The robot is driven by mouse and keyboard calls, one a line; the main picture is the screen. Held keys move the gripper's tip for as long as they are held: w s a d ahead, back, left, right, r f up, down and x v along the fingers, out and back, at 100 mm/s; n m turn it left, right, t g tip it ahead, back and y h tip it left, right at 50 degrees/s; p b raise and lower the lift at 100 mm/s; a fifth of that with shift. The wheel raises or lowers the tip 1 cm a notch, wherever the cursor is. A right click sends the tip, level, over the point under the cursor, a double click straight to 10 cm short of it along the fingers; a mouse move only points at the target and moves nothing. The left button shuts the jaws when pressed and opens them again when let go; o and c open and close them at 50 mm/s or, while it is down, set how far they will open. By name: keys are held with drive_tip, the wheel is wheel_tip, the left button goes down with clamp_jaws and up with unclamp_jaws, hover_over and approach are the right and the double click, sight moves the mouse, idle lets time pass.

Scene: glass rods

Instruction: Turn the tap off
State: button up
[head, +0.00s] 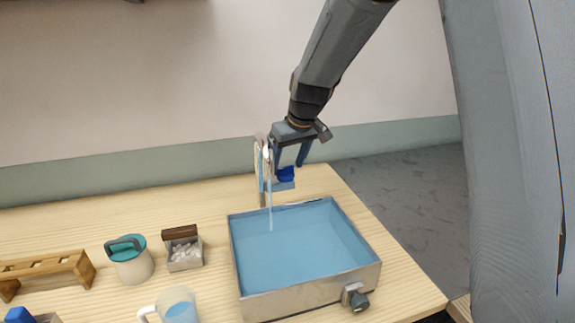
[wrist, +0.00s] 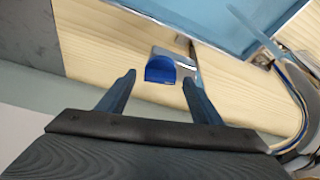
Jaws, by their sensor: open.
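The tap (head: 263,165) stands at the back edge of the basin (head: 305,296), and a pale blue stream of water (head: 270,212) falls from it into the basin. The tap's blue handle (head: 286,174) sits to the right of the spout; it also shows in the wrist view (wrist: 160,69). My gripper (head: 289,163) is open above and behind the handle. In the wrist view the handle lies just beyond and between my fingertips (wrist: 159,80), with no clear contact. Part of the tap is hidden behind my fingers in the head view.
The basin is filled with blue water and has a valve knob (head: 356,298) at its front right. A jug (head: 178,307), a teal-lidded pot (head: 130,262), a box of white pieces (head: 184,250) and a wooden rack (head: 45,268) stand to the left. The table's right edge is clear.

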drive_tip(key=b+v, duration=0.1)
drive_tip(key=v, duration=0.6)
drive_tip(key=shift+b, duration=0.4)
